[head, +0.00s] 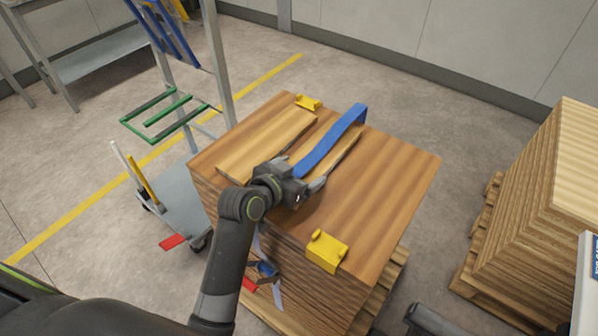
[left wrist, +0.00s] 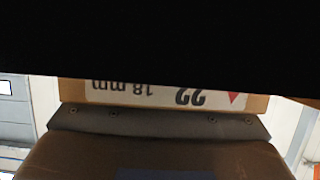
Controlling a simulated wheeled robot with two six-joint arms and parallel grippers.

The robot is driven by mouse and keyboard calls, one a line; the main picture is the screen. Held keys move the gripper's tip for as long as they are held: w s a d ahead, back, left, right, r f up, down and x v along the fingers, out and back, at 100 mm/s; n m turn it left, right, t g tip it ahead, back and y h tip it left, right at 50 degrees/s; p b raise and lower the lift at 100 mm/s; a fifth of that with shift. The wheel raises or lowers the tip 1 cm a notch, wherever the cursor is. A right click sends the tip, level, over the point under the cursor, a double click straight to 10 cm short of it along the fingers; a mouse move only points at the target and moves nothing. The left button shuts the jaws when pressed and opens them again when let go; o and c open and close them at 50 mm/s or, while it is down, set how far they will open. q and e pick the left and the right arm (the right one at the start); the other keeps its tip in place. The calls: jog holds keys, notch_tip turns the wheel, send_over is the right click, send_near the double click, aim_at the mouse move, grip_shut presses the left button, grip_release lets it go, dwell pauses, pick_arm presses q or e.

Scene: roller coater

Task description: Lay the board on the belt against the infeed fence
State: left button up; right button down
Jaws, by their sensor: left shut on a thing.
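A light wooden board (head: 262,148) lies on top of a tall stack of brown boards (head: 395,180). A blue strap-like band (head: 330,143) runs from the stack's far side towards my left gripper (head: 311,190), with a narrow strip of light wood beside it. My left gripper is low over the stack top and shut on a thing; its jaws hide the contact. The left wrist view shows a board edge (left wrist: 160,101) with an upside-down label reading "22" and "18 mm". I cannot tell which light piece in the head view this is. The belt and infeed fence are not recognisable.
Yellow corner pieces sit on the stack's far edge (head: 307,103) and near edge (head: 327,251). A cart (head: 185,195) with green and blue frames stands left. Another board stack (head: 540,190) on a pallet stands right. Open floor lies behind.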

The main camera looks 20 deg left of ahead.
pick_arm(q)
jog(key=shift+f, duration=0.1)
jog(key=o, duration=1.1)
